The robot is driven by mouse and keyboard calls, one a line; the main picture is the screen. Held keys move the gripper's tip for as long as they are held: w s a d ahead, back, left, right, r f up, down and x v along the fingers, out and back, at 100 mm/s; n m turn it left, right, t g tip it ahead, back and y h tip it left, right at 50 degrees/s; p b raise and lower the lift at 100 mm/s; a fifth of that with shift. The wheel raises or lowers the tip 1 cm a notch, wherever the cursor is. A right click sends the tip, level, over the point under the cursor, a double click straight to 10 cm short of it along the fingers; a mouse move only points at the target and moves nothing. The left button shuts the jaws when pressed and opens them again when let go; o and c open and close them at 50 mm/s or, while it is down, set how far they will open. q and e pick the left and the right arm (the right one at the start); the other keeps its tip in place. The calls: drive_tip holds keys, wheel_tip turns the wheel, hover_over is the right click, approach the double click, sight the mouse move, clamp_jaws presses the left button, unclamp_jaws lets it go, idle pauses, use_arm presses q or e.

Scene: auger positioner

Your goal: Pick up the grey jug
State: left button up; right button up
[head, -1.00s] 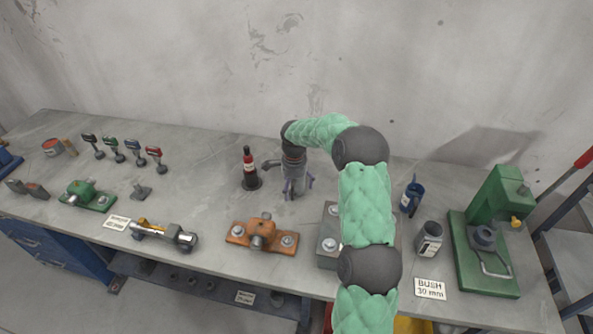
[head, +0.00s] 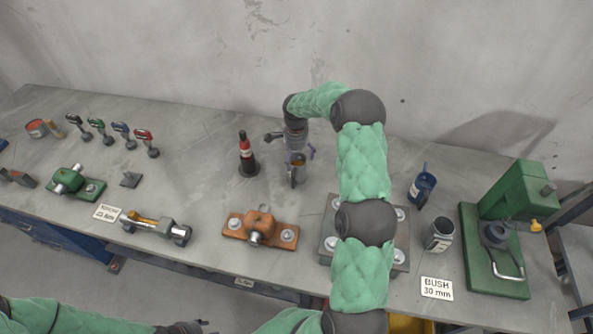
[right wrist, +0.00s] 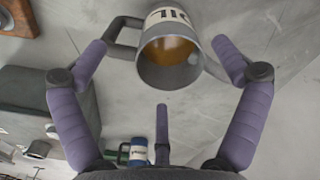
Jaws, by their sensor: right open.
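The grey jug (right wrist: 165,68) stands on the bench. In the right wrist view its open mouth faces me with amber liquid inside, its handle is at the left and a pale label is on its side. My right gripper (right wrist: 168,75) is open, with purple fingers on either side of the jug and a third finger below its mouth; no firm grip shows. In the head view the jug (head: 298,172) is partly hidden by the right gripper (head: 299,157). Of my left arm, only a green part and a dark end show at the lower left edge; the jaw state is unclear.
A dark bottle with a red band (head: 246,158) stands close left of the jug. An orange bearing block (head: 259,228) is in front. A blue mug (head: 422,187), a grey labelled tin (head: 438,234) and a green press (head: 510,215) stand at the right. Bare bench lies left of the bottle.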

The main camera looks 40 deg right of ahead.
sight(296, 167)
drive_tip(key=shift+s+f, duration=0.15)
drive_tip(key=shift+f, duration=0.25)
wheel_tip(296, 167, down, 4)
drive_tip(key=shift+f, duration=0.45)
drive_tip(key=c, duration=1.4)
wheel_tip(296, 167, up, 10)
drive_tip(key=shift+r, duration=0.1)
drive_tip(key=shift+c, duration=0.2)
